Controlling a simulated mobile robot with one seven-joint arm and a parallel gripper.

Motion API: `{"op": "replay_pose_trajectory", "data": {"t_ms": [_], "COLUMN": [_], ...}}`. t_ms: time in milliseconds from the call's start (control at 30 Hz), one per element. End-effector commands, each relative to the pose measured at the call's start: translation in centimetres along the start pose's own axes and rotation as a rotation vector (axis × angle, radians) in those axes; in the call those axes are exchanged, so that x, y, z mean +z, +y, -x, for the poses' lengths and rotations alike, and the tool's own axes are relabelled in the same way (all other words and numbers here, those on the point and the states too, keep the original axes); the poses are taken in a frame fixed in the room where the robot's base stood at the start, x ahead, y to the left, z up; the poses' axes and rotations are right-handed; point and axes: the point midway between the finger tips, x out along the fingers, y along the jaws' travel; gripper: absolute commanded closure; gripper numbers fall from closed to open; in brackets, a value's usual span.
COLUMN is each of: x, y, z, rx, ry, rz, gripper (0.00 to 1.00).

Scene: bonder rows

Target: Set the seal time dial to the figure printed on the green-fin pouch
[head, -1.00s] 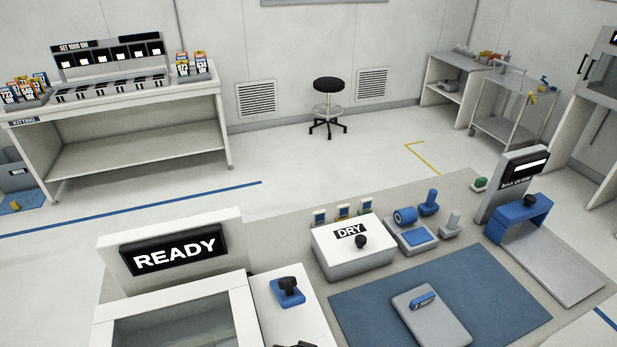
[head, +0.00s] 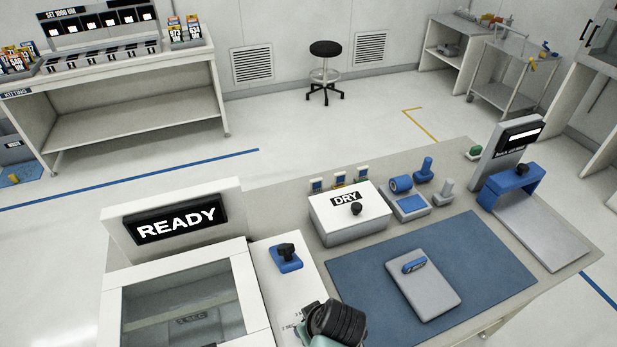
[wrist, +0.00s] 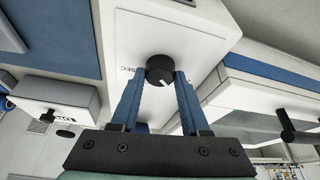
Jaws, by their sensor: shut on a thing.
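The seal time dial (wrist: 160,70) is a black round knob with a white pointer mark, on a white panel. My gripper (wrist: 161,82) is shut on it, with one blue finger on each side. Part of a "SEC" marking shows beside it in the wrist view. In the head view my dark gripper end (head: 338,320) covers the dial, with small SEC figures printed around it. I cannot make out a green-fin pouch.
A sealer with a READY display (head: 178,222) and clear lid stands left of the dial panel. A black knob on a blue base (head: 286,257) is behind the dial. A white DRY box (head: 347,225) and blue mat (head: 470,260) are to the right.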

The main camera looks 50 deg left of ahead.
Motion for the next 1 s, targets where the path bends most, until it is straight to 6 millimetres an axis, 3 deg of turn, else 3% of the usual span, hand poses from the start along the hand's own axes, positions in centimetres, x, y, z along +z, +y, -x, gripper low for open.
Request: {"op": "replay_pose_trajectory", "data": {"t_ms": [400,967,1000], "x": [-0.11,-0.1,-0.11], "y": [0.21,0.16,0.16], "z": [0.02,0.01,0.01], "rx": [-0.075,-0.087,-0.087], "ry": [0.002,0.001,0.001], "rz": [0.188,0.218,0.218], "gripper": [1.0,1.0,0.51]}}
